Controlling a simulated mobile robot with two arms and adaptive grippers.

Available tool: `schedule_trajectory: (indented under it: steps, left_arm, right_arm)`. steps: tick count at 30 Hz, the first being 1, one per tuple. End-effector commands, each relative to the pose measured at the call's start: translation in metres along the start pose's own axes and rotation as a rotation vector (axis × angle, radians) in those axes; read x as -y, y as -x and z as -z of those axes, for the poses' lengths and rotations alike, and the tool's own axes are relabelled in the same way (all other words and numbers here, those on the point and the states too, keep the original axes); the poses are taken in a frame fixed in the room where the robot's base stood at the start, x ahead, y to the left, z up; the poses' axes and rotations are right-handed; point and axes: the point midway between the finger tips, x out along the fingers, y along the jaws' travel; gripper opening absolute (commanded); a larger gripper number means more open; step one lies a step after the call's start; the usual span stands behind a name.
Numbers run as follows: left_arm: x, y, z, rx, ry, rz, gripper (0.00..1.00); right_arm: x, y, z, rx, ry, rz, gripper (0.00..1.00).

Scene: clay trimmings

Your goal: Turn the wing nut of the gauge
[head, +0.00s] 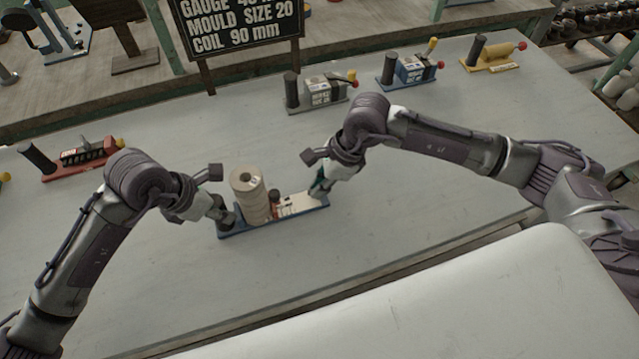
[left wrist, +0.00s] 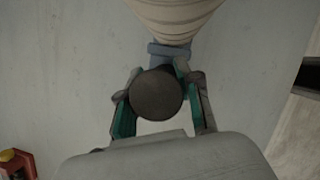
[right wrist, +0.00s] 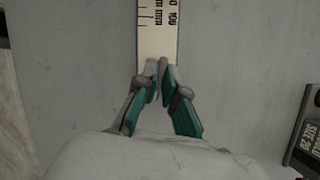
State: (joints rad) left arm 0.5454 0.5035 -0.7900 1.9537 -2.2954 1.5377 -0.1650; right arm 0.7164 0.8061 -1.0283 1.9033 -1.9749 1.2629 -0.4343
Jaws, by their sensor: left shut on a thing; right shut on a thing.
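The gauge has a long blue base (head: 290,216) lying on the grey table, with a white scale strip (left wrist: 183,65) not clearly readable from the left. My left gripper (left wrist: 158,98) is shut on the dark round post (left wrist: 157,95) at the gauge's left end. A stack of pale clay coils (head: 248,196) stands beside that post. My right gripper (right wrist: 158,68) is shut at the right end of the gauge's scale (right wrist: 158,35).
A grey gauge (head: 318,92), a blue gauge (head: 408,68) and a yellow gauge (head: 492,57) stand along the back; a red gauge (head: 80,157) is at left. A dark sign (head: 240,22) reads "COIL 90 mm". The table (head: 430,165) is clear right of my gauge.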

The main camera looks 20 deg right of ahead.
Motion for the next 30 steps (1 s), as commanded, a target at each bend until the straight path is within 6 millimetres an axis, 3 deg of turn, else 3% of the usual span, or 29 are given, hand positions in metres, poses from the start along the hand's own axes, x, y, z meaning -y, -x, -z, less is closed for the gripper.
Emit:
schedule_trajectory:
  steps: [30]
  left_arm:
    - [0.0003, -0.0004, 0.0008, -0.002, 0.0, 0.001, 0.0]
  right_arm:
    - [-0.0015, -0.0002, -0.0017, 0.002, -0.843, 0.348, 0.0]
